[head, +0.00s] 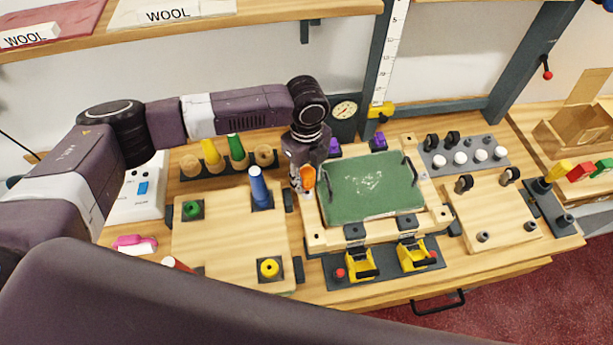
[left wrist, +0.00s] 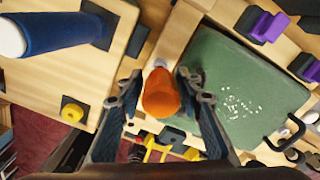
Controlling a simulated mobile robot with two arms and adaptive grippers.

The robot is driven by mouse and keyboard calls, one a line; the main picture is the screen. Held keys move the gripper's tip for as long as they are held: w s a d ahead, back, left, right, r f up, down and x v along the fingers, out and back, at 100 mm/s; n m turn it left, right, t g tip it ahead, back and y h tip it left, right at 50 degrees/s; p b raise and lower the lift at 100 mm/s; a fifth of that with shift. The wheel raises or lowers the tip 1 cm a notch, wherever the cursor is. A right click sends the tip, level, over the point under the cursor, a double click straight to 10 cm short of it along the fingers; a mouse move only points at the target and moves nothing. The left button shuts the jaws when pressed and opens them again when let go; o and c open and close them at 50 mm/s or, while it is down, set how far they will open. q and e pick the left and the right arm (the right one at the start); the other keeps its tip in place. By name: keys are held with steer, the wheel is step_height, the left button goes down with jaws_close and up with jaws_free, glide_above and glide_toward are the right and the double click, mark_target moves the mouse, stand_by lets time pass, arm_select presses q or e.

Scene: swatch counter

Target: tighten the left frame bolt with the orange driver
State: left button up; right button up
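The orange driver (head: 308,178) is upright at the left edge of the wooden frame (head: 315,240) with the green panel (head: 370,187). My left gripper (head: 302,186) reaches down over it from above. In the left wrist view, the driver's orange handle (left wrist: 160,97) lies between the fingers of the left gripper (left wrist: 160,76), which look closed in on it. A pale collar shows past the handle. The driver's tip and the left frame bolt are hidden, so I cannot tell whether they touch. My right gripper is in neither view.
A blue peg (head: 258,187) stands tall on the wooden board (head: 230,240) just left of my gripper. Yellow and green pegs (head: 236,150) stand in a rack behind. Yellow clamps (head: 360,266) sit in front of the frame. A dial (head: 344,110) stands behind.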

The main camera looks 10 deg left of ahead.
arm_select(q)
steer(key=shift+n, duration=1.1)
steer(key=n, duration=0.4)
steer(key=shift+s+n, duration=0.1)
steer(key=shift+n, duration=0.3)
steer(key=n, duration=0.6)
steer(key=shift+s, duration=0.1)
steer(key=shift+n, duration=1)
